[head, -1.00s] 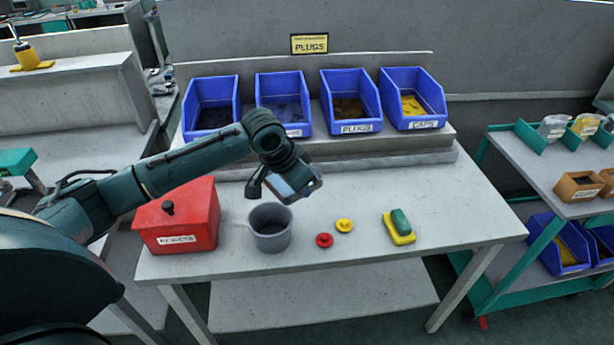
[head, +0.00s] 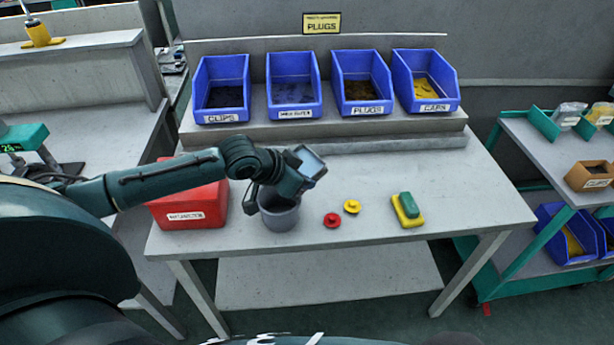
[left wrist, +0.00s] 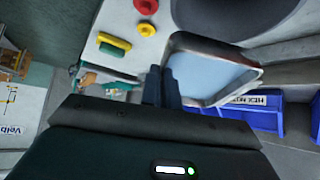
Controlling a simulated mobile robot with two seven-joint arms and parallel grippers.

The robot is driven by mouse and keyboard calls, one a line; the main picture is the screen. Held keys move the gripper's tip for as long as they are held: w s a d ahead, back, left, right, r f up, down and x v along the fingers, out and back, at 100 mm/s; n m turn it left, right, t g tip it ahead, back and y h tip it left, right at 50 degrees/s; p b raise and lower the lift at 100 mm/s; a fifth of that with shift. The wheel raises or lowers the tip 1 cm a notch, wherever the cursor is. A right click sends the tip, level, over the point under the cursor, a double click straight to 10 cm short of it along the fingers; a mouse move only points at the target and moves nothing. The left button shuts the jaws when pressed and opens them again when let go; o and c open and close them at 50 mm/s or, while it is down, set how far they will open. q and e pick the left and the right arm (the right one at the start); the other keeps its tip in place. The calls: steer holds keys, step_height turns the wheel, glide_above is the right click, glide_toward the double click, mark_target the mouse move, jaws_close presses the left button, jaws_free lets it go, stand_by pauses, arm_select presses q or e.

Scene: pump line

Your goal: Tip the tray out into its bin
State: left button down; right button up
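My left gripper (left wrist: 163,86) is shut on the rim of a small tray (head: 311,163) with a pale blue inside. In the head view the tray is held tilted above the table, right of the grey cup (head: 280,215). In the left wrist view the tray (left wrist: 212,72) shows its inside, where I see no parts. Blue bins stand on the shelf behind: clips (head: 222,118), hex nuts (head: 294,112), plugs (head: 366,109) and caps (head: 431,105). The tray is apart from them. My right gripper is not in view.
A yellow sign (head: 321,23) reads PLUGS. A red box (head: 188,208) stands left of the cup. A red plug (head: 332,220), a yellow plug (head: 352,206) and a yellow-green block (head: 408,210) lie on the table (head: 460,200). The table's right side is clear.

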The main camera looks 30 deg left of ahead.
arm_select(q)
steer(key=shift+s+a, duration=0.1)
steer(key=shift+b, duration=0.4)
steer(key=shift+s+a+r+t+h+b, duration=0.1)
steer(key=shift+r+t+h+b, duration=0.2)
steer(key=shift+t, duration=0.2)
steer(key=shift+s+r+t+h+b, duration=0.1)
steer(key=shift+t+h+b, duration=0.1)
steer(key=shift+t+b, duration=0.25)
steer(key=shift+s+f+t+b, duration=0.1)
steer(key=shift+t+b, duration=0.15)
steer(key=shift+b, duration=0.1)
steer(key=shift+t+h, duration=0.3)
steer(key=shift+r, duration=0.2)
steer(key=shift+b, duration=0.45)
steer(key=shift+s+a+t, duration=0.1)
steer(key=shift+t, duration=0.2)
steer(key=shift+s+b, duration=0.1)
steer(key=shift+b, duration=0.4)
